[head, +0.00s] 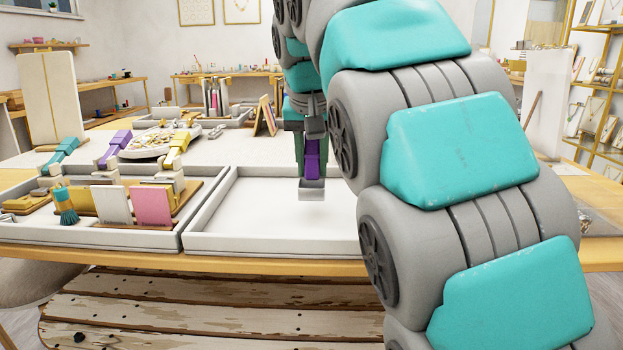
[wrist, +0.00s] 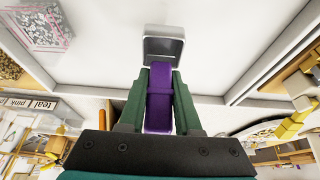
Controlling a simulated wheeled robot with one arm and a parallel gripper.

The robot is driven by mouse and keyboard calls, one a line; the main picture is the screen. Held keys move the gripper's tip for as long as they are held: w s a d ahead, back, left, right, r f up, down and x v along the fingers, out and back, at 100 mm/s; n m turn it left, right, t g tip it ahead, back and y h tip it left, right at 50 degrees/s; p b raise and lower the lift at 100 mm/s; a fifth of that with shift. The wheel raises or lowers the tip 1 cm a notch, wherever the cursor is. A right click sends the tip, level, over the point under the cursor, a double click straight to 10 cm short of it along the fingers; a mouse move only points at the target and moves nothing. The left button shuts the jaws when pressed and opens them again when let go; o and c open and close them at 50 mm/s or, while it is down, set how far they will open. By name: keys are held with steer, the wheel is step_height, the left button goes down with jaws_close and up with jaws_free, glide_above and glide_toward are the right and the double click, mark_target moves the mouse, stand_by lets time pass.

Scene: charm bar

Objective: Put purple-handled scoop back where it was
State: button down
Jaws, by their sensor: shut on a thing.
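My gripper (head: 311,140) is shut on a purple-handled scoop (head: 312,165), which hangs with its grey metal end down above the empty white tray (head: 222,241). In the wrist view, the green fingers of my gripper (wrist: 160,75) press on both sides of the purple handle (wrist: 159,102). The open metal scoop end (wrist: 163,32) points away from my wrist. Another purple-handled scoop (head: 116,146) stands tilted at the left, between a teal-handled scoop (head: 62,153) and a yellow-handled scoop (head: 177,148). The gap between the held scoop and the tray floor is hard to judge.
A divided tray (head: 176,242) at the left holds white and pink cards (head: 153,206) and a teal brush (head: 65,205). A white dish of gold pieces (head: 150,148) stands behind it. My arm hides the table's right side.

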mark_target(312, 179)
steer(key=shift+w+a+f, duration=0.1)
steer(key=shift+f, duration=1.6)
steer(key=shift+f, duration=0.2)
steer(key=c, duration=0.6)
jaws_free()
steer(key=shift+r, duration=0.55)
steer(key=v, duration=0.6)
steer(key=shift+r, duration=0.2)
steer(key=p+v, duration=0.4)
steer(key=v, duration=0.1)
